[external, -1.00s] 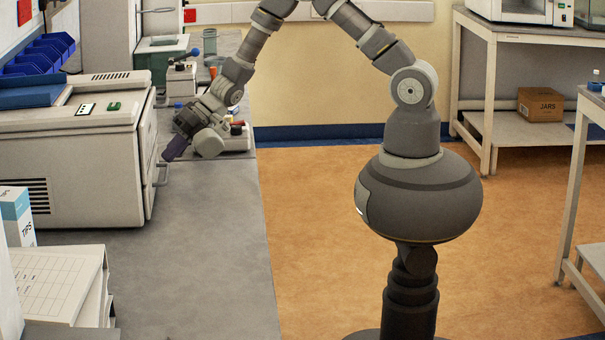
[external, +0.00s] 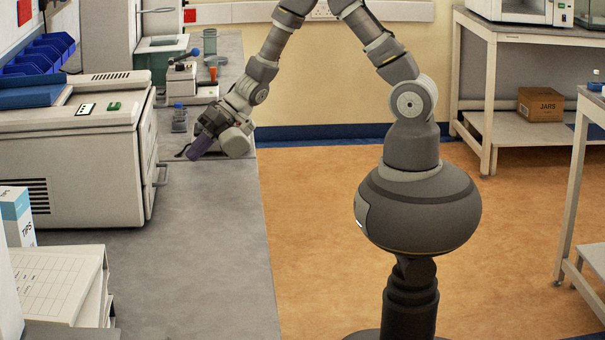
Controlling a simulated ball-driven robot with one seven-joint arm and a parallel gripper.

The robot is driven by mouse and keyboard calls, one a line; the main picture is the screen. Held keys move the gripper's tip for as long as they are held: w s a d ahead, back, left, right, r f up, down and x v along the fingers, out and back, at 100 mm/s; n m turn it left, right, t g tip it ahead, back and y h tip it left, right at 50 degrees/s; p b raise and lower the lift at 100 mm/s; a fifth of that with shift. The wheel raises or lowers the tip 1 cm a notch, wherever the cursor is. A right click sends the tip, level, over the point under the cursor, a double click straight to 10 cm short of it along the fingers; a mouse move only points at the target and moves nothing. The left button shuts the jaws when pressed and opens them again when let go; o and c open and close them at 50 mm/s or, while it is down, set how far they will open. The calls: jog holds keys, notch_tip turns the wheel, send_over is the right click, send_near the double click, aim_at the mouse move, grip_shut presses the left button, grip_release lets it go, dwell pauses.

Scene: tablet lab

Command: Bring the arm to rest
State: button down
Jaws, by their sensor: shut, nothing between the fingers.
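My gripper (external: 192,154) is at the end of my arm, over the grey bench (external: 205,250) on the left. It is shut, with nothing seen in it. Its dark purple tip points down and to the left. My arm is raised in a high bend, with its top cut off by the upper edge of the view. A small machine on the bench is partly hidden behind my wrist.
A large white machine (external: 70,165) with a front handle stands on the bench left of my gripper. A blue-capped bottle (external: 179,118) and a tabletop device (external: 182,80) stand behind. The orange floor (external: 330,220) is open.

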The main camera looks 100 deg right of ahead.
jog(key=w+d+r+m+t+h, duration=0.25)
jog(key=r+m, duration=0.35)
jog(key=r, duration=0.9)
jog(key=w+d+r+m+t+h, duration=0.1)
jog(key=w+r+m+t+h, duration=0.35)
jog(key=r, duration=1.05)
jog(key=s+a+r+m+y, duration=0.1)
jog(key=s+r+m, duration=0.3)
jog(key=r, duration=0.6)
jog(key=s+a+r+m+y, duration=0.1)
jog(key=s+a+r+m, duration=0.3)
jog(key=s+r, duration=0.5)
jog(key=s+a+r+m+y, duration=0.1)
jog(key=s+a+r+m, duration=0.2)
jog(key=s+r+m, duration=0.3)
notch_tip(320, 180, up, 5)
jog(key=shift+s+f+g, duration=0.1)
jog(key=shift+s+g, duration=0.05)
jog(key=shift+g, duration=0.15)
jog(key=shift+m, duration=0.25)
